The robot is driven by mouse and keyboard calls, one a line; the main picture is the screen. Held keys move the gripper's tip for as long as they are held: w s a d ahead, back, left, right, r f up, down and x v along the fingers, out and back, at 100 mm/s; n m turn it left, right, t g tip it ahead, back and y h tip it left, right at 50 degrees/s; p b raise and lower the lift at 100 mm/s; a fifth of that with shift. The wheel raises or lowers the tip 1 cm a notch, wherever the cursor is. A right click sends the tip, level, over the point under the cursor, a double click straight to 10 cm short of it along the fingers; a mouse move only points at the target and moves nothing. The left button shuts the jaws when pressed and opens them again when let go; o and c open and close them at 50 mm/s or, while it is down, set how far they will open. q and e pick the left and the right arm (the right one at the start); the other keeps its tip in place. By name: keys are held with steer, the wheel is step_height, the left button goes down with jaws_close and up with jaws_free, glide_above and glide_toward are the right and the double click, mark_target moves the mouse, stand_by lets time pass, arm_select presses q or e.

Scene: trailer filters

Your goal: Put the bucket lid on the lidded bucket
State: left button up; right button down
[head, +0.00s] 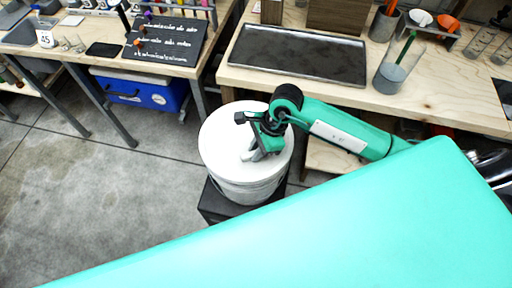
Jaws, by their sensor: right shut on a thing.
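A round white bucket lid (222,134) covers the top of the white lidded bucket (250,190), which stands on a dark block (215,203) on the floor. The lid looks level and lined up with the bucket's rim. I cannot tell whether it is pressed fully down or sits slightly above the rim. My right gripper (260,149) reaches in from the right over the lid's middle and is shut on the lid; the grip point is partly hidden by the gripper itself. My left gripper is not in view.
A wooden workbench (450,105) behind and right of the bucket holds a dark tray (298,56) and a glass beaker (390,77). A second bench (185,66) stands at upper left, with a blue cooler (140,92) beneath. The floor left of the bucket is clear.

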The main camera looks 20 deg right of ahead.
arm_select(q)
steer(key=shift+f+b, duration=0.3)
steer(key=shift+b, duration=0.1)
arm_select(e)
steer(key=shift+f, duration=0.25)
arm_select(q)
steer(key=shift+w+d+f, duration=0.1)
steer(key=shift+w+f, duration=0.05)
arm_select(e)
steer(key=shift+d, duration=0.1)
stand_by(0.6)
